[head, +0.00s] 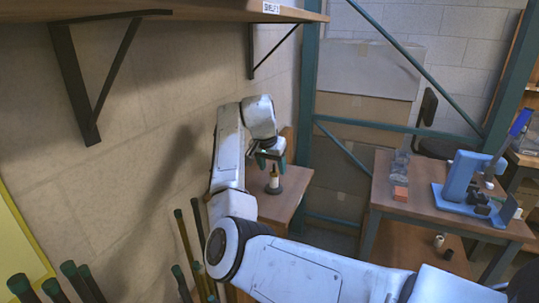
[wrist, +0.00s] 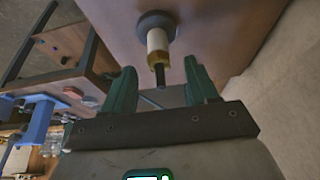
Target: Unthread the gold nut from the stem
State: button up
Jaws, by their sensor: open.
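The lamp part stands upright on a small wooden table, with a dark round base (wrist: 156,22), a white sleeve (wrist: 157,40) and a dark stem (wrist: 160,76). The gold nut (wrist: 159,59) sits around the stem, against the end of the white sleeve, and the stem's tip sticks out past it. In the head view the lamp part (head: 274,181) is small, and the nut is hard to make out. My gripper (wrist: 161,72) has its green fingers apart, one on each side of the stem end, with gaps on both sides. In the head view my gripper (head: 271,165) is just above the lamp part.
The small wooden table (head: 288,203) stands by the wall, under a shelf (head: 200,10) with dark brackets. Several rods (head: 185,235) stand at the lower left.

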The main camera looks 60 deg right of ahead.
jog(key=shift+x, duration=0.75)
jog(key=shift+s, duration=0.1)
grip_shut()
dwell(0.3)
jog(key=shift+r+n+p, duration=0.15)
jog(key=shift+n+p, duration=0.45)
jog(key=shift+p, duration=0.2)
jog(key=shift+s+d+n+t+y+p, duration=0.15)
jog(key=shift+n+t+p, duration=0.4)
jog(key=shift+n+p, duration=0.7)
jog(key=shift+s+a+n+t+y+p, duration=0.1)
jog(key=shift+n+t+y+p, duration=0.3)
jog(key=shift+n+p, duration=0.85)
jog(key=shift+n+t+p, duration=0.25)
jog(key=shift+n+p, duration=0.15)
jog(key=shift+p, duration=0.25)
jog(key=shift+s+d+r+n+t+y+p, duration=0.1)
jog(key=shift+n+t+y+p, duration=0.1)
jog(key=shift+n+p, duration=0.5)
jog(key=shift+d+n+t+y+p, duration=0.1)
jog(key=shift+n+t+p, duration=0.1)
jog(key=shift+n+p, duration=0.45)
jog(key=shift+n+p, duration=0.35)
jog(key=shift+p, duration=0.35)
